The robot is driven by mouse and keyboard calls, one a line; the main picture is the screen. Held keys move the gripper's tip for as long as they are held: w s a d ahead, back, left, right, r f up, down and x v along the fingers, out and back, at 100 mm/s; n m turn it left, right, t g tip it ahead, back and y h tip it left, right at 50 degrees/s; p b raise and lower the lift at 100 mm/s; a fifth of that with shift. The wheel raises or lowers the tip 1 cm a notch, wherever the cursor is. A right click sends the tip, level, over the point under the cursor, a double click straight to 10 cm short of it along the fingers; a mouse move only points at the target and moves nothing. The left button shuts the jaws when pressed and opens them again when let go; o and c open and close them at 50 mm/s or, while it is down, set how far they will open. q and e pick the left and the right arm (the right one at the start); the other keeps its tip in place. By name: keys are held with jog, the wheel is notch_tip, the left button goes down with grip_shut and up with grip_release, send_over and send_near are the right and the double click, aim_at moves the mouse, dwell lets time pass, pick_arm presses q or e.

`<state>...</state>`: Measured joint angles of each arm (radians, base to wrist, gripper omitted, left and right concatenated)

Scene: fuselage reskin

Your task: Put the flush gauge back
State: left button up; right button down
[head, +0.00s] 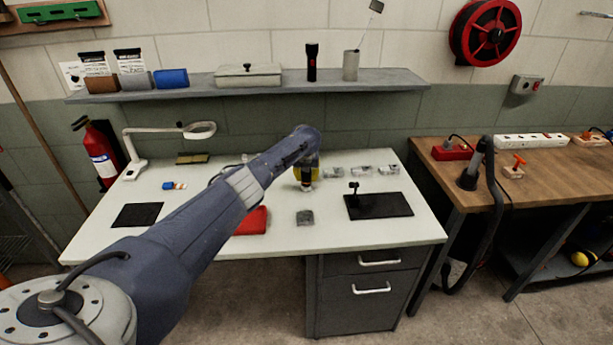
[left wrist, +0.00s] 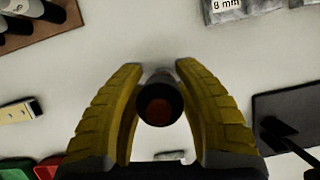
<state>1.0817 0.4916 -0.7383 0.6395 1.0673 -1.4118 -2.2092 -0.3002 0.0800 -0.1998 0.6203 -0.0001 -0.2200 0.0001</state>
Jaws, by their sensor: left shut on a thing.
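My left gripper (head: 307,184) has yellow fingers and is over the middle of the white bench, left of the black pad. In the left wrist view the left gripper (left wrist: 158,72) is shut on a dark round tool (left wrist: 160,103) with a reddish-brown end, seen end-on. It seems to be the flush gauge, but its full shape is hidden. In the head view the tool's lower part (head: 307,187) shows below the fingers; I cannot tell whether it touches the bench. The black pad (head: 390,207) carries a small dark upright post (head: 354,187). My right gripper is not in view.
Several grey blocks (head: 333,172) lie behind and right of the gripper; one in the wrist view reads "8 mm" (left wrist: 229,5). A grey block (head: 305,217) and a red item (head: 252,221) lie in front. A magnifier lamp (head: 137,168) stands left. The bench's front right is clear.

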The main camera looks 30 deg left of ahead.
pick_arm(q)
jog(key=o, duration=1.2)
jog(key=shift+f, duration=0.1)
jog(key=shift+c, duration=0.2)
jog(key=v, duration=1.2)
